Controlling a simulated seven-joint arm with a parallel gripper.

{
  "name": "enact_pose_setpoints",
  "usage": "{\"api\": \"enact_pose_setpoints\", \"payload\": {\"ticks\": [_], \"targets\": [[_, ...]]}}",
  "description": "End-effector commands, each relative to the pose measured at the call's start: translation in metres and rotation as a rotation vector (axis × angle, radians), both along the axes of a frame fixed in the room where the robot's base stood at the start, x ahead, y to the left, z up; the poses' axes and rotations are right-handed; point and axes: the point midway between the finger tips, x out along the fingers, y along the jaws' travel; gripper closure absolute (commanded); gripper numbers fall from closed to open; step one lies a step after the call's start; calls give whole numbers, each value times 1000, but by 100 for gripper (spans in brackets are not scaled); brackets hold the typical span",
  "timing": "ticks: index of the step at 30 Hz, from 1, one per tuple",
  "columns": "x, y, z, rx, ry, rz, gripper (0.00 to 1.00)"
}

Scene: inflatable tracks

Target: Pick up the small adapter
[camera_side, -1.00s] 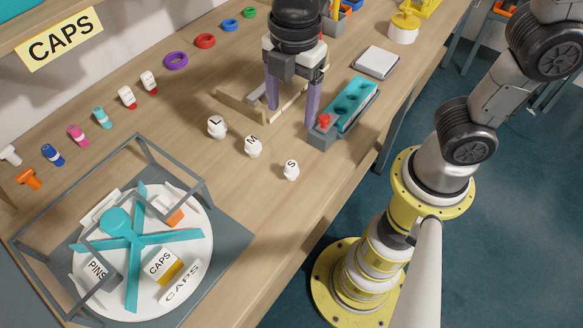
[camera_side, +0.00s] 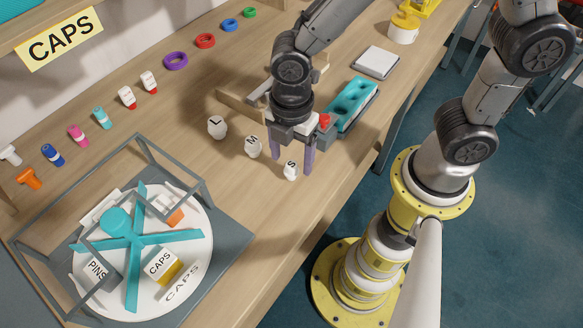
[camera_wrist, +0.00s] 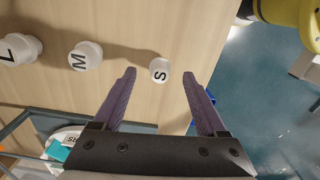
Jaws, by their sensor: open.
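The small adapter (camera_side: 291,170) is a white knob marked S. It stands on the wooden table, right of the M and L adapters. My gripper (camera_side: 293,166) is open and low over the table at the S adapter, its purple fingers on either side of it in the side view. In the wrist view the S adapter (camera_wrist: 160,70) lies between and a little beyond the fingertips of my gripper (camera_wrist: 157,72). I see no contact. The M adapter (camera_side: 254,147) and the L adapter (camera_side: 217,127) stand in a row to the left.
A teal block with holes (camera_side: 352,104) lies behind my gripper, a red knob at its near end. A round white turntable (camera_side: 200,255) inside a grey frame (camera_side: 83,163) stands at the lower left. The table's front edge (camera_side: 330,200) is close on the right.

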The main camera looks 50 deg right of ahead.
Motion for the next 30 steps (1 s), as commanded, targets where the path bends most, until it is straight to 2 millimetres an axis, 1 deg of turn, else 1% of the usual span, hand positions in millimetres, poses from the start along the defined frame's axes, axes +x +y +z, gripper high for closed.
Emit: {"api": "enact_pose_setpoints", "payload": {"ticks": [1, 3, 6, 14, 17, 21, 26, 27, 30], "targets": [[-1, -1, -9, -3, 5, 0, 26], [-1, -1, -17, -2, 4, 0, 26], [-1, -1, -25, -2, 3, 0, 26], [0, 0, -27, 0, 1, 0, 26], [0, 0, -27, 0, 1, 0, 42], [0, 0, -27, 0, 1, 0, 67], [0, 0, -27, 0, 1, 0, 96], [0, 0, -27, 0, 0, 0, 100], [0, 0, -27, 0, 0, 0, 100]]}}
